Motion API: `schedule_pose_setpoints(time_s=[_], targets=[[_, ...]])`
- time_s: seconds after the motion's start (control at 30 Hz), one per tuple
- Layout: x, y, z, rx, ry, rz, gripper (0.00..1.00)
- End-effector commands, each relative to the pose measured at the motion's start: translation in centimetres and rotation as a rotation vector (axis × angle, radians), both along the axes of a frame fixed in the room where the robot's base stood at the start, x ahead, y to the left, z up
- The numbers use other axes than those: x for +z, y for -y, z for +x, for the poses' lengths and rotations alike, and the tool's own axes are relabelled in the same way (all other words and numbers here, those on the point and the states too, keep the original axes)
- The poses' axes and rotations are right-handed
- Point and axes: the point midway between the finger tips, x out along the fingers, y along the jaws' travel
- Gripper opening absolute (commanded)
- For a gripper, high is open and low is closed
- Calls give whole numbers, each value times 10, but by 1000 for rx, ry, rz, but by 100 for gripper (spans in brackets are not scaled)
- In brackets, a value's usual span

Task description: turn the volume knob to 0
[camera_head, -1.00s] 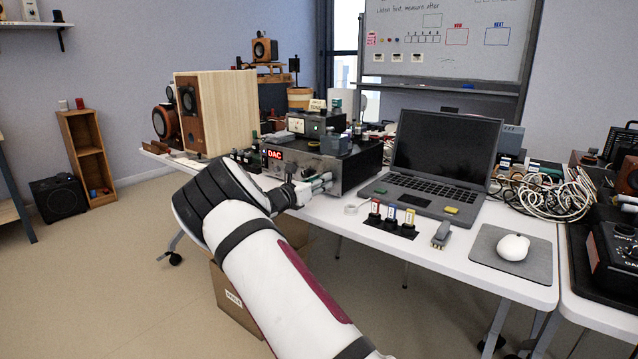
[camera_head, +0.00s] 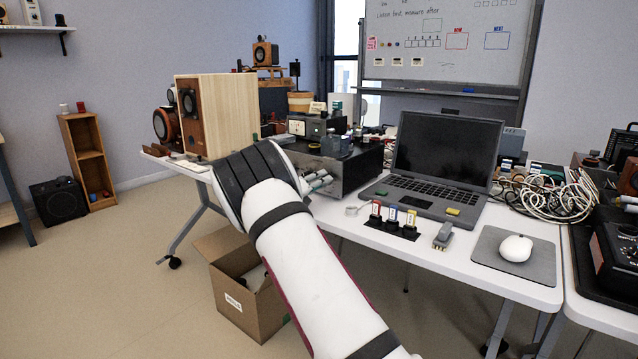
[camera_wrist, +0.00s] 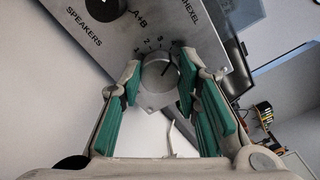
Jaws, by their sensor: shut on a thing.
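The volume knob (camera_wrist: 158,74) is a round grey knob on the amplifier's silver front panel (camera_wrist: 125,45), which looks tilted in the wrist view. A dark mark on the knob points toward the upper right there. My gripper (camera_wrist: 160,70) is shut on the knob, one green-padded finger on each side. In the head view, the amplifier (camera_head: 350,172) stands on the table left of the laptop. My forearm hides part of its front, the knob and the gripper's grip there.
A black speaker-selector knob (camera_wrist: 105,6) sits near the volume knob, marked "SPEAKERS" and "A+B". The laptop (camera_head: 445,150) and small coloured plugs (camera_head: 392,218) are to the right. A wooden speaker (camera_head: 220,110) stands left. An open cardboard box (camera_head: 240,300) is on the floor below.

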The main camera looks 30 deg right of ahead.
Motion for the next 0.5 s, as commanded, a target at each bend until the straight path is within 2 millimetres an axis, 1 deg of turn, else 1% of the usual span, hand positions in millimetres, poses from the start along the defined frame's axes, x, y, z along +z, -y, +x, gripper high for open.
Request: schedule_pose_setpoints(time_s=[0.5], targets=[[-2, 0, 0, -2, -463, -165, 3]])
